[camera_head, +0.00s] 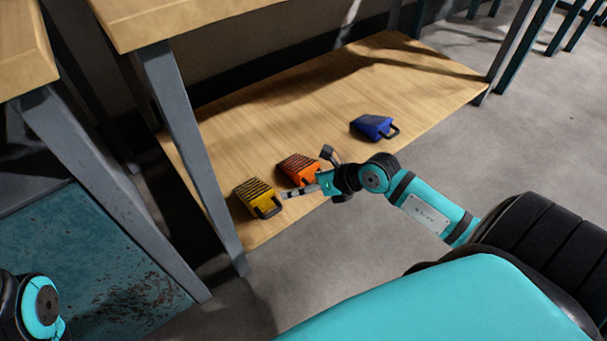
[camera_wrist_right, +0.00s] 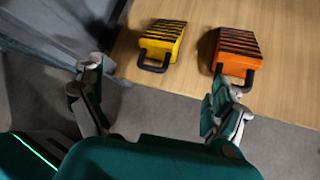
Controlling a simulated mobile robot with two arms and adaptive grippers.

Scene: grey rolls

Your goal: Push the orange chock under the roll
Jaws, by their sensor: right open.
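The orange chock (camera_head: 297,167), with dark stripes on its sloped top, lies on a low wooden shelf (camera_head: 290,108) in the head view. It also shows in the wrist view (camera_wrist_right: 238,52), its black handle toward me. My right gripper (camera_head: 306,173) is open and empty, at the shelf's front edge near the orange chock. In the wrist view (camera_wrist_right: 155,80) its right finger is close to the orange chock's handle; I cannot tell whether they touch. The gap between the fingers faces the yellow chock (camera_wrist_right: 163,38). No roll shows. My left gripper is out of view.
The yellow chock (camera_head: 257,195) lies just left of the orange one, and a blue chock (camera_head: 373,126) farther right. A grey table leg (camera_head: 190,150) stands left of the shelf, under a wooden tabletop (camera_head: 165,18). The shelf's right part is clear.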

